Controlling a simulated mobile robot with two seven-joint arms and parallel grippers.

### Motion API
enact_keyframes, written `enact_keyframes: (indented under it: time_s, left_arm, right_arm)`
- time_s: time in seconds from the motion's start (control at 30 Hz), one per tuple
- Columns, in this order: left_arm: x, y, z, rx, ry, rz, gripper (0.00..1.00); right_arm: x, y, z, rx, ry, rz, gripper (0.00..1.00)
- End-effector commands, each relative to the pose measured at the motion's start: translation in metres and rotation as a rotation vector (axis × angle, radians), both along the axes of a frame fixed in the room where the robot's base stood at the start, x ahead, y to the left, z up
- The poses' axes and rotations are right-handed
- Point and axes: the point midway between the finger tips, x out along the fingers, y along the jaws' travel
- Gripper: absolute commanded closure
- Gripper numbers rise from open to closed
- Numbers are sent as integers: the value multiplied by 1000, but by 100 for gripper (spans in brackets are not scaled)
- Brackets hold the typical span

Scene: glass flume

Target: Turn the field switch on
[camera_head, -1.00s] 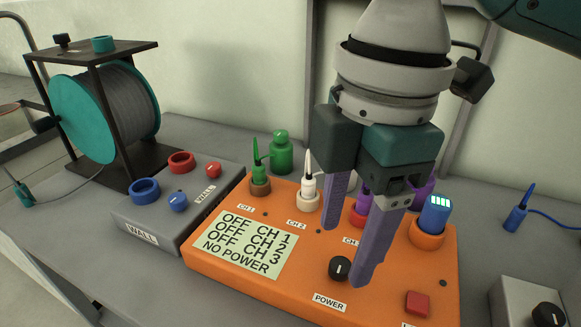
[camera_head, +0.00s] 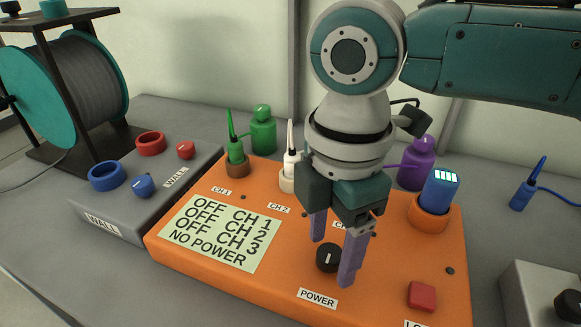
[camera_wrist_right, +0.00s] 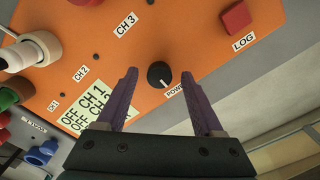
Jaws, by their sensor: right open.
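No label in view reads "field". An orange box (camera_head: 290,310) carries a black knob (camera_head: 327,257) with a white pointer line, beside the label POWER (camera_head: 317,298). Its display (camera_head: 218,232) reads OFF CH 1, OFF CH 2, OFF CH 3, NO POWER. My right gripper (camera_head: 332,263) is open and points down, its purple fingers on either side of the knob in the picture. In the right wrist view the knob (camera_wrist_right: 160,74) shows between the fingertips, with a gap on each side. I cannot tell how far down the fingers reach. My left gripper is out of view.
A red button (camera_head: 422,296) sits right of the knob. A blue plug (camera_head: 440,192) stands in an orange ring. Green and white plugs stand at the back of the box. A grey WALL box (camera_head: 120,215) is left; another grey box (camera_head: 535,290) with a black knob is right.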

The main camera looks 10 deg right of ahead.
Motion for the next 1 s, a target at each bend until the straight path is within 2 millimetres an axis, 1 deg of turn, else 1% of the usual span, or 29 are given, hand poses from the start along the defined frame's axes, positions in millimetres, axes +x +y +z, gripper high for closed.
enact_keyframes:
  time_s: [0.2, 0.23, 0.8, 0.83, 1.0]
  left_arm:
    - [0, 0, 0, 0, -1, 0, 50]
    - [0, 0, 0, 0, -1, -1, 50]
    - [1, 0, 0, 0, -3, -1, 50]
    - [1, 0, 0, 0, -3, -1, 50]
    - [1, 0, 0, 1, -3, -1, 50]
  right_arm:
    - [0, 0, -1, 0, 0, 0, 31]
    - [0, 0, -1, 0, 0, 0, 34]
    - [0, 0, 0, 1, 1, 0, 98]
    - [0, 0, 0, 1, 1, 0, 100]
    - [0, 0, 0, 1, 1, 0, 100]
